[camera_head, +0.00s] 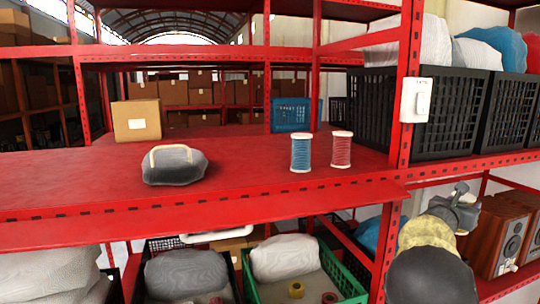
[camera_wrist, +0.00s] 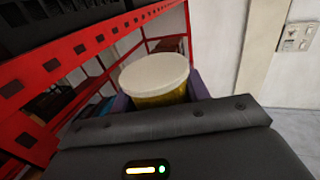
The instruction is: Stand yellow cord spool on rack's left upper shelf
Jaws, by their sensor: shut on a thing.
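The yellow cord spool (camera_wrist: 155,92) shows in the wrist view with a pale round end facing the camera. My gripper (camera_wrist: 160,98) is shut on it, with a dark finger on either side. In the head view my gripper (camera_head: 456,207) is at the right, beyond the rack's red post and below the upper shelf's level; I cannot make out the spool there. The rack's left upper shelf (camera_head: 250,178) is red. A blue cord spool (camera_head: 301,153) and a pink cord spool (camera_head: 341,150) stand upright near its right end.
A grey wrapped bundle (camera_head: 175,165) lies on the shelf's left part, with a cardboard box (camera_head: 137,120) behind. The red post (camera_head: 400,130) carries a white switch box (camera_head: 416,100). Black crates (camera_head: 450,105) fill the right shelf; speakers (camera_head: 500,235) stand below. Shelf room is clear between bundle and spools.

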